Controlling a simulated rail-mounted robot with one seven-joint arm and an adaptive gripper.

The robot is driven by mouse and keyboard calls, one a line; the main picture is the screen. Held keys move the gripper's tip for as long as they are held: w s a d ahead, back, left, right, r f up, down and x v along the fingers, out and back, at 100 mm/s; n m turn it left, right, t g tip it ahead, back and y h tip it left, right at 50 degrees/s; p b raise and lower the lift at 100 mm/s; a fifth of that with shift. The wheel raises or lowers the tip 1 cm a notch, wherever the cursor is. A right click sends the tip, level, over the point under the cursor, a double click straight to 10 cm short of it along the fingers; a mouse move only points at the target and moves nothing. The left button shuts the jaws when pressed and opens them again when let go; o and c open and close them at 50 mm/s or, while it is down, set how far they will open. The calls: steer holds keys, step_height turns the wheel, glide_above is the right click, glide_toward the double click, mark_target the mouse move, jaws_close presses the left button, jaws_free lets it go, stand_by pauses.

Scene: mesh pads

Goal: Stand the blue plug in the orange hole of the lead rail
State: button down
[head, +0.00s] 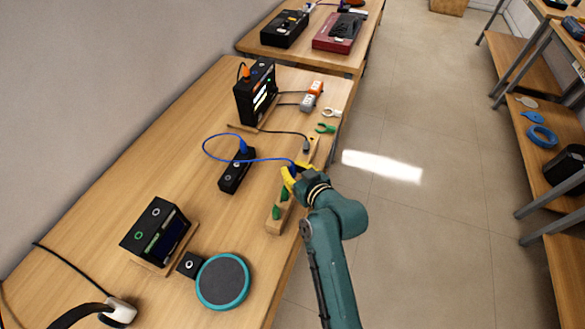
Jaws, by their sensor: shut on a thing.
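The lead rail (272,228) is a light wooden bar along the right part of the bench. Two green plugs (276,212) stand in its near end, and a dark plug (306,147) is at its far end. My gripper (294,172), with yellow fingers, is over the middle of the rail, shut on the blue plug (295,168). Only a little dark blue shows between the fingers. Its blue cable (268,159) runs left to a black block (236,172). My gripper covers part of the rail; I cannot make out the orange hole or whether the plug touches the rail.
A black device (255,95) stands at the back, beside orange and grey connectors (312,92). Green pliers (325,128) lie near the right edge. A black box (157,232) and a round teal-rimmed pad (222,281) are in front. Bare bench lies left of the black block.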

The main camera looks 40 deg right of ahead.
steer(key=shift+f+b, duration=0.5)
steer(key=shift+f, duration=0.4)
steer(key=shift+f, duration=0.15)
steer(key=c, duration=1)
jaws_free()
steer(key=shift+f, duration=0.1)
steer(key=v, duration=1.2)
steer(key=shift+r, duration=0.4)
steer(key=shift+w, duration=0.1)
